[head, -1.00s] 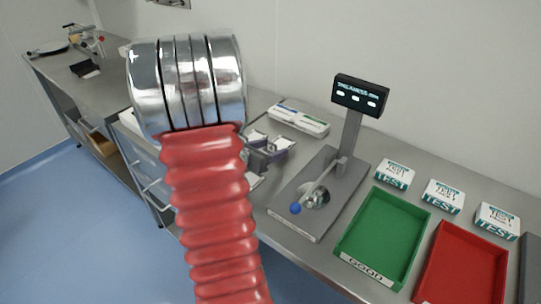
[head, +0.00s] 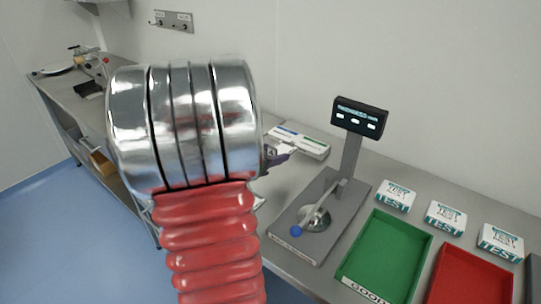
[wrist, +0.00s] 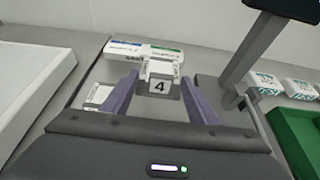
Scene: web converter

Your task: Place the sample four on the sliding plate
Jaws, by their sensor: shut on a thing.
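My gripper (wrist: 160,82) has purple fingers shut on a small white and grey block marked "4", sample four (wrist: 159,88). In the head view my gripper (head: 281,155) is mostly hidden behind my arm, with the fingertips showing to its right, above the bench. Sample four cannot be made out clearly there. No part in view is clearly the sliding plate. A far bench at the left holds a device with a flat round part (head: 62,69), too small to tell.
A gauge with a display (head: 361,117) and blue-knobbed lever stands right of my gripper. A green tray (head: 385,262), red tray (head: 470,285) and TEST boxes (head: 445,216) lie farther right. A long white box (head: 298,142) lies behind my gripper. A white surface (wrist: 32,85) fills the wrist view's left.

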